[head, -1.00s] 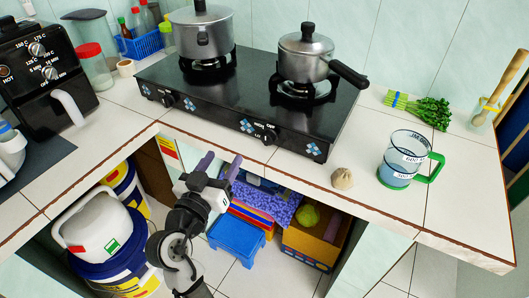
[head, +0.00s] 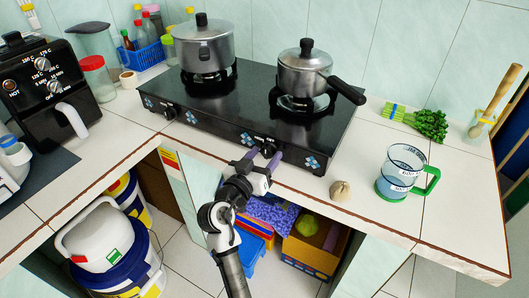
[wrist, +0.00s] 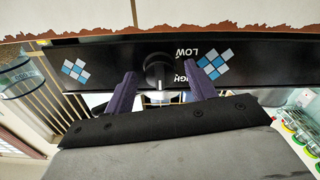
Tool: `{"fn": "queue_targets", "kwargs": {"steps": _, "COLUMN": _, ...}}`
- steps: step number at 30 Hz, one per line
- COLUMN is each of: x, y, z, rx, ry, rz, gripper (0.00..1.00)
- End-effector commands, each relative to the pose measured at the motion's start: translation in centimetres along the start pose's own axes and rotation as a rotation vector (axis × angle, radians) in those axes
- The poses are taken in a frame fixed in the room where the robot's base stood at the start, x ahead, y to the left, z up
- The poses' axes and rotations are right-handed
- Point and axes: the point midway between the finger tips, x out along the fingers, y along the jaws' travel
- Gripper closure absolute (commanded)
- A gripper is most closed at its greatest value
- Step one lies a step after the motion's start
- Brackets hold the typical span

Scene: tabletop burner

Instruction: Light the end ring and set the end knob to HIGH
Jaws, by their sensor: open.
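A black two-burner stove (head: 225,118) stands on the counter. The right knob (head: 268,150) is on its front panel below the right burner (head: 303,104); the left knob (head: 169,114) is farther left. No flame shows at either burner. My gripper (head: 263,158) is open at the right knob. In the wrist view, my gripper (wrist: 161,84) has its purple fingers on either side of the black knob (wrist: 157,68), with visible gaps. The knob's white mark points down in that inverted-looking view, and LOW and HIGH labels show beside it. Contact cannot be told.
A large pot (head: 204,48) sits on the left burner (head: 207,78) and a saucepan (head: 305,72) on the right one, its handle pointing right. A small tan sack (head: 340,191) and a measuring jug (head: 400,174) stand right of the stove. Open shelving is below the counter.

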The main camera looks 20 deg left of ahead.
Motion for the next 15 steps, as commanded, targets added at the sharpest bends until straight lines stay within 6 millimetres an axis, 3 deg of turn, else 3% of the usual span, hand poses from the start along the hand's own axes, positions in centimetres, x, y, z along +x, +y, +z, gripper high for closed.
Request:
{"fn": "queue_targets", "kwargs": {"steps": 11, "x": 0.67, "y": 0.03, "z": 0.00, "rx": 0.001, "ry": 0.000, "rz": 0.000, "gripper": 0.44}}
{"fn": "queue_targets", "kwargs": {"steps": 15, "x": 0.65, "y": 0.02, "z": 0.00, "rx": 0.000, "ry": 0.000, "rz": 0.000, "gripper": 0.61}}
